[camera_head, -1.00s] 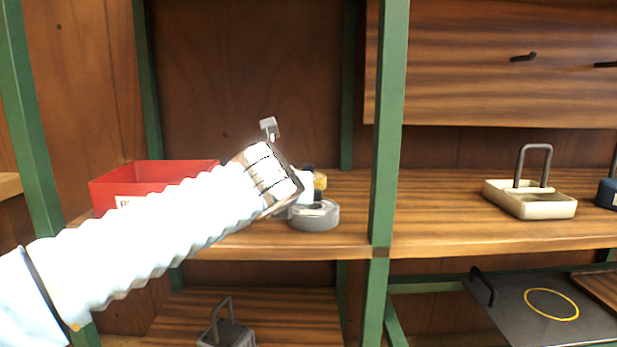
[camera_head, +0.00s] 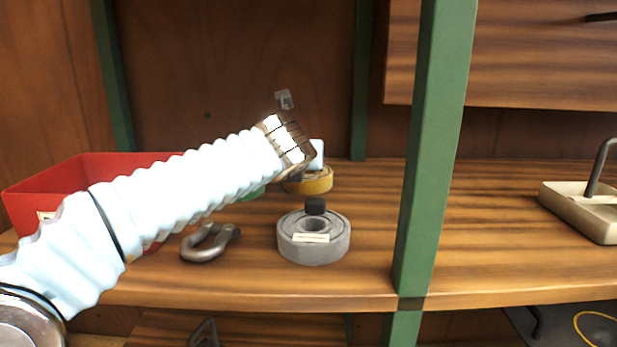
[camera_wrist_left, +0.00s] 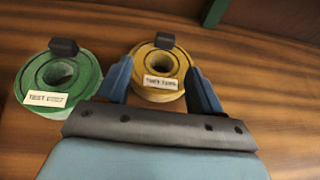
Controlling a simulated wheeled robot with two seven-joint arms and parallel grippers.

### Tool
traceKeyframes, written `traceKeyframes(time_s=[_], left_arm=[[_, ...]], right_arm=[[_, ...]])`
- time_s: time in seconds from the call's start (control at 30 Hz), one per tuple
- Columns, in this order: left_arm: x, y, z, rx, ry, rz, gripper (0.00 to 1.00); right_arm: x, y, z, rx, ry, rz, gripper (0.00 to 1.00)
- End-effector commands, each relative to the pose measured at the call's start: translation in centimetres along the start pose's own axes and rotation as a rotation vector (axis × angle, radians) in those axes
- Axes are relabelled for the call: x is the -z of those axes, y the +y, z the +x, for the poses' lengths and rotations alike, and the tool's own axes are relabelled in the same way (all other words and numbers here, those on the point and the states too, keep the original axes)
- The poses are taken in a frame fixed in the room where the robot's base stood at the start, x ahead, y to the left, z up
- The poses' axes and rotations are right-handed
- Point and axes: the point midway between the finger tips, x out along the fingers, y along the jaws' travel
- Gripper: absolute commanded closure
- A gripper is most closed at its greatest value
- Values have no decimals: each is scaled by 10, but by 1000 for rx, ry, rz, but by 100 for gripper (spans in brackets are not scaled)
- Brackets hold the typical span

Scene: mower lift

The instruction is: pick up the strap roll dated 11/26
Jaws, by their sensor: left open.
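Three strap rolls show on the wooden shelf. The grey roll (camera_head: 314,250) lies nearest the front edge, with a dark knob and a pale label. The yellow roll (camera_head: 318,184) lies behind it, and a sliver of the green roll (camera_head: 252,195) shows behind my arm. In the left wrist view, my left gripper (camera_wrist_left: 158,70) is open, its blue fingers on either side of the yellow roll (camera_wrist_left: 148,62); contact cannot be told. The green roll (camera_wrist_left: 42,88) lies to the left there. Their labels seem to begin with "TEST"; I cannot read the dates. My right gripper is out of view.
A red bin (camera_head: 60,178) stands at the left, partly behind my arm. A metal shackle (camera_head: 205,245) lies left of the grey roll. A green post (camera_head: 435,150) rises at the right of this bay. A cream handled block (camera_head: 590,208) stands beyond it.

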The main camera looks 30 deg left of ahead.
Motion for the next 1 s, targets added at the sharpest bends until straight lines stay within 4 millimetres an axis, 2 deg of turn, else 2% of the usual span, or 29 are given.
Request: traceKeyframes(time_s=[0.03, 0.1, 0.37, 0.6, 0.7, 0.93, 1.0], left_arm=[[2, 0, 12, -2, 3, -1, 34], [1, 0, 25, -1, 2, -1, 34], [-2, -2, 49, -1, 2, -1, 34], [-11, -8, 85, -1, 2, 0, 34], [-12, -8, 92, -1, 1, 0, 34], [-12, -8, 93, 0, 0, 0, 34], [-12, -8, 93, 0, 0, 0, 45]], right_arm=[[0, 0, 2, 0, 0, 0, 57], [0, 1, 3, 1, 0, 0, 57], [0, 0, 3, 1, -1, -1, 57], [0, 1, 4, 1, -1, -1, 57], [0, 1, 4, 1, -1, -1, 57], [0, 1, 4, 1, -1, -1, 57], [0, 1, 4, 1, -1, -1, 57]])
